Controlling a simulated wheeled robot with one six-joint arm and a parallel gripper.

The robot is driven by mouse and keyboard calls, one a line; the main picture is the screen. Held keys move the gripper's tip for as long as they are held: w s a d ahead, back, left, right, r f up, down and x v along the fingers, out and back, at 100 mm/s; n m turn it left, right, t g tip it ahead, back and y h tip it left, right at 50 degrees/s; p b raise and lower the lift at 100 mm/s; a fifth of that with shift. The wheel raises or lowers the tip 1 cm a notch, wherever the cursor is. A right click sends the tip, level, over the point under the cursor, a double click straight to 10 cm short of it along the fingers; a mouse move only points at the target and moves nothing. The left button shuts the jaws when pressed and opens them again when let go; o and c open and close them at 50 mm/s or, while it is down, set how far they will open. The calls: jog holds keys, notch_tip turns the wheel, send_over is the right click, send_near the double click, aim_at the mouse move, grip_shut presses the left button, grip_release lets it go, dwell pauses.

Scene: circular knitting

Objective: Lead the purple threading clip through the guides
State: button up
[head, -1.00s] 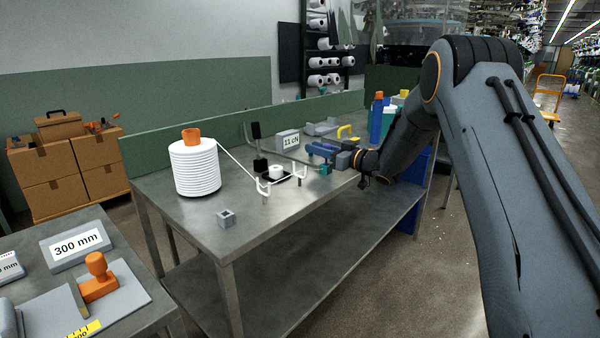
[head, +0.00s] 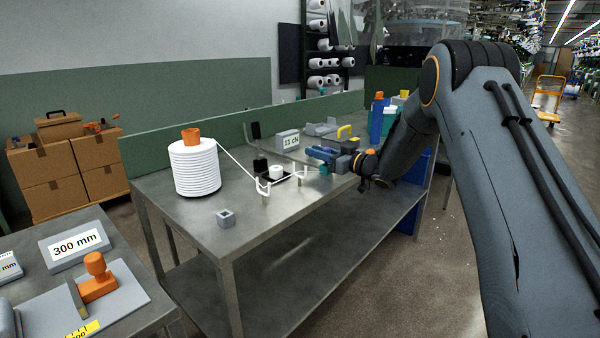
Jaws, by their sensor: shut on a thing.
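The clip's outline is too small to separate from the jaws. White yarn runs from the big white cone (head: 196,172) down right to a white forked guide (head: 263,188). A second white forked guide (head: 299,172) stands to its right, just left of and below my gripper. The yarn's course past the first guide is hard to make out.
A black upright (head: 256,131) and a grey box reading 11 cN (head: 288,142) stand behind the guides. A small teal piece (head: 325,169) is below my gripper.

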jog(key=shift+f, duration=0.2)
jog(key=o, duration=1)
jog(key=shift+v, duration=3.95)
